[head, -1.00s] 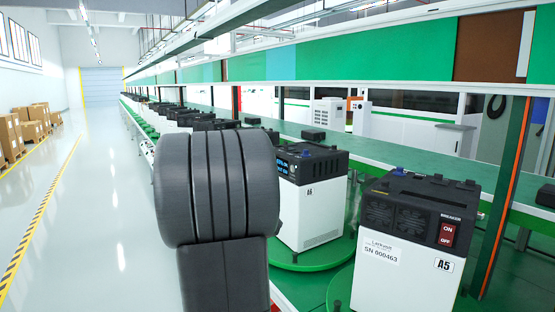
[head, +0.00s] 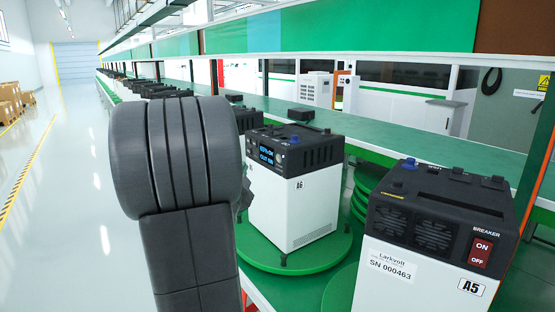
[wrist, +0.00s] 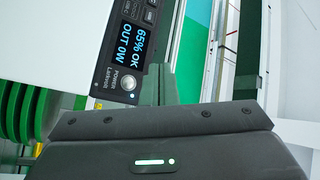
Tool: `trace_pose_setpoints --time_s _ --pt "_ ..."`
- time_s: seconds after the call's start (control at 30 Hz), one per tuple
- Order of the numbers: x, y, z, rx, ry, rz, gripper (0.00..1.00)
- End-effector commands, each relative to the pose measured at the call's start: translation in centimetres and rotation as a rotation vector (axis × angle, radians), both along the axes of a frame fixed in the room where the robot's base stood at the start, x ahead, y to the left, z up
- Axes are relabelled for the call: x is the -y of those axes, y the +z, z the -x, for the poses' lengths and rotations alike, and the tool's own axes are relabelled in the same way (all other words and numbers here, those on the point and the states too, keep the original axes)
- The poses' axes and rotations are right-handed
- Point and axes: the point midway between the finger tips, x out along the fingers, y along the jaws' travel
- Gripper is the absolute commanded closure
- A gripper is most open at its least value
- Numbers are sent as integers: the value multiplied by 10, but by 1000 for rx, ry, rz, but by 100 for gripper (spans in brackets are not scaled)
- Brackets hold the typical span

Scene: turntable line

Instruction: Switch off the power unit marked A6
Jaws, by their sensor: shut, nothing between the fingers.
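The power unit marked A6 (head: 300,208) is a white box with a black top, standing on a green turntable (head: 300,256). Its lit display (head: 267,154) faces left, toward my arm. In the wrist view the display (wrist: 130,47) reads 65% OK, OUT 0W. Beside it is a round silver button (wrist: 129,84) labelled POWER. My gripper (wrist: 158,84) is shut and empty, its fingertips close to the button at its right in that view; I cannot tell whether they touch. In the head view my arm hides most of the gripper and the button.
Power unit A5 (head: 432,240), with a red breaker switch (head: 481,251), stands at the right, close to A6. More units (head: 160,88) line up behind my arm. A green conveyor (head: 400,150) runs behind them. The floor (head: 70,220) at left is clear.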

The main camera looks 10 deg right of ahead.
Motion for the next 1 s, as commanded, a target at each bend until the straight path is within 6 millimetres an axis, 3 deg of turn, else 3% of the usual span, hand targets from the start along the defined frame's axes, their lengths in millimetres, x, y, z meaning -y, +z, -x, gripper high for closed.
trace_pose_setpoints --time_s 0.27,0.7,1.0 --pt "12 0 -5 0 -2 1 100" --pt "66 -3 -27 1 -2 0 100" --pt "81 -1 -33 1 -1 -1 100"
